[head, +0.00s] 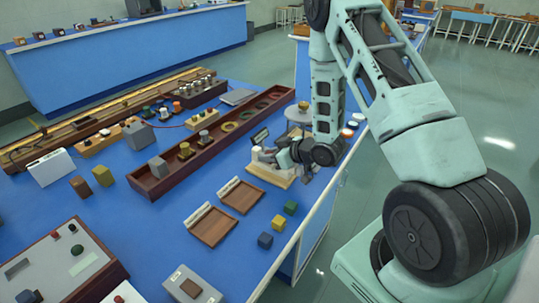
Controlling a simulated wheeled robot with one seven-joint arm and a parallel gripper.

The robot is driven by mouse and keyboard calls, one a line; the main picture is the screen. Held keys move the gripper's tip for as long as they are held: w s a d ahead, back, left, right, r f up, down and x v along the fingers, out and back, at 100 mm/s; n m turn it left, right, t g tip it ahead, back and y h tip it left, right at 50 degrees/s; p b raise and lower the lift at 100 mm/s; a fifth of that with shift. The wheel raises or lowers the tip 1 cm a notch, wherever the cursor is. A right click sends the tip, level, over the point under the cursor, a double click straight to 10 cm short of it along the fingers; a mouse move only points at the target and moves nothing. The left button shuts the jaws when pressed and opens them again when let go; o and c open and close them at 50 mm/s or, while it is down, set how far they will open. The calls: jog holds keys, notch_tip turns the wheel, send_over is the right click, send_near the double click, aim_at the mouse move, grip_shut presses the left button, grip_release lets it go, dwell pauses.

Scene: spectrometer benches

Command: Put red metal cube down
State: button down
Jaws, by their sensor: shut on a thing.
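My gripper (304,173) is at the end of my arm, low over the right side of the blue bench (160,235), beside a pale wooden board with an instrument (270,174). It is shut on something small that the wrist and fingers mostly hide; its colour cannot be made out. I see no red metal cube standing free on the bench. Two shallow brown trays with white label strips, a nearer one (212,228) and a farther one (241,196), lie left of and nearer than my gripper. Both look empty.
A blue cube (265,241), a yellow cube (278,222) and a green cube (290,207) stand along the bench's right edge. A long brown rack (170,181) with fittings lies behind the trays. Consoles fill the near left. Bare blue surface surrounds the trays.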

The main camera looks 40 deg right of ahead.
jog(key=shift+f, duration=0.25)
jog(key=c, duration=1.1)
grip_release()
jog(key=shift+r, duration=0.1)
jog(key=shift+c, duration=0.2)
